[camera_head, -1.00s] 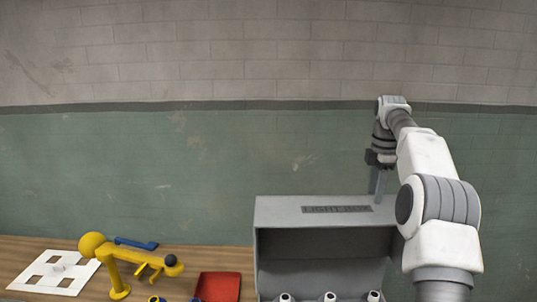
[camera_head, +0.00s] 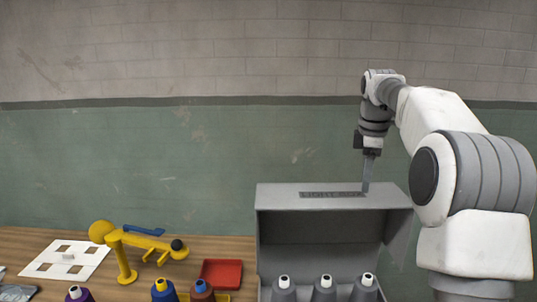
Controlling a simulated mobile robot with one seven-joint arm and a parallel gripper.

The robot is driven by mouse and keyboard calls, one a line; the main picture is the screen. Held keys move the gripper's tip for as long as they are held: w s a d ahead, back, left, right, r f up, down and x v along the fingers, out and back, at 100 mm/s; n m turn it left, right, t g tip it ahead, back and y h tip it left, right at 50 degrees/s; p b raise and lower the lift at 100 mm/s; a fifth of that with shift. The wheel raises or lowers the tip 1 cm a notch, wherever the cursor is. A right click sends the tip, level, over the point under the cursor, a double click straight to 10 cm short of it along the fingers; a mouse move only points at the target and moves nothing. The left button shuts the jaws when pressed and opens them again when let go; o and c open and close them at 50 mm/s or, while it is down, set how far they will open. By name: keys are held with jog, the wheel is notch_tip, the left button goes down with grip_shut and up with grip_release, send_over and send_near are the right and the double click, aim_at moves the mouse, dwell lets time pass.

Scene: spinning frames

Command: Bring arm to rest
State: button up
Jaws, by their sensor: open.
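My gripper (camera_head: 366,188) hangs pointing down from my white and grey arm. It appears in front of or over the top right of the grey light box (camera_head: 280,195). I see its fingers nearly edge-on, with nothing held between them. I cannot tell how far the fingertips are from the box. The box's open front shows several grey spools with white tops, such as this grey spool (camera_head: 325,289).
On the wooden table (camera_head: 200,245) at left are a yellow stand (camera_head: 122,262) with a ball, a blue piece (camera_head: 142,230), a red tray (camera_head: 221,272) and a white board with square holes (camera_head: 50,268). Coloured spools (camera_head: 164,291) stand at the front. The wall is behind.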

jog(key=s+a+r+m+t+b, duration=0.1)
jog(key=s+a+m, duration=0.3)
jog(key=s, duration=0.5)
jog(key=s+a+r+m+t+b, duration=0.1)
jog(key=s+a+m, duration=0.2)
jog(key=s, duration=0.5)
jog(key=s+a+f+m+t, duration=0.1)
jog(key=s+f+m, duration=0.2)
jog(key=s+f, duration=0.2)
jog(key=s+a+f+m, duration=0.1)
jog(key=s+f+m, duration=0.3)
jog(key=s, duration=0.8)
notch_tip(320, 180, down, 2)
jog(key=shift+s+a+f+m+t+y+b, duration=0.2)
jog(key=shift+a+f+m+t+y+b, duration=0.1)
jog(key=shift+a+t+b, duration=0.1)
jog(key=shift+d, duration=0.1)
